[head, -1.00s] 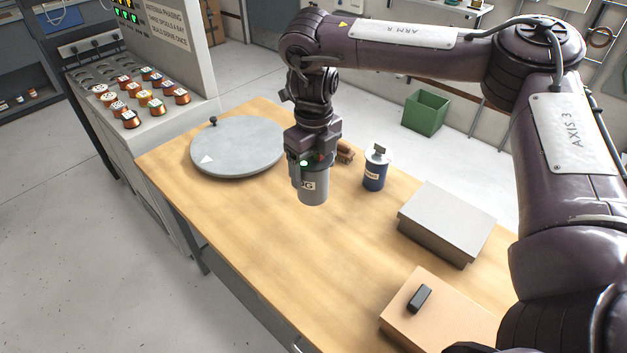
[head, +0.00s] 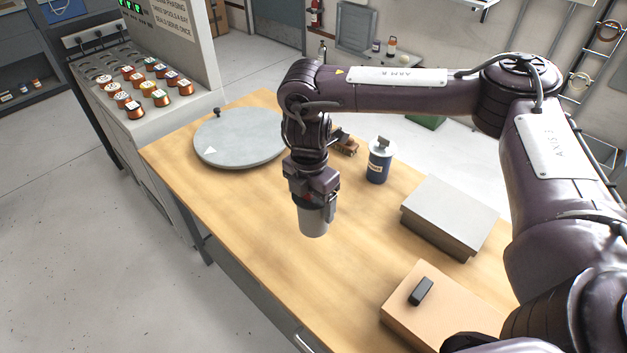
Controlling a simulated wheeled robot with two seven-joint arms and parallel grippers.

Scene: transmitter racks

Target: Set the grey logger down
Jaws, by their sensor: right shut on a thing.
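The grey logger (head: 314,222) is a small grey cylinder, upright, over the front part of the wooden table (head: 250,210). My right gripper (head: 315,205) points down and is shut around its upper part. I cannot tell whether the logger's base touches the tabletop. My left gripper is not in view.
A round grey turntable (head: 240,138) lies at the far left of the table. A blue canister (head: 378,165) and a small brown object (head: 346,146) stand behind the gripper. A grey box (head: 449,212) and a tan box (head: 400,310) with a black block (head: 421,291) are at right. Bare wood surrounds the logger.

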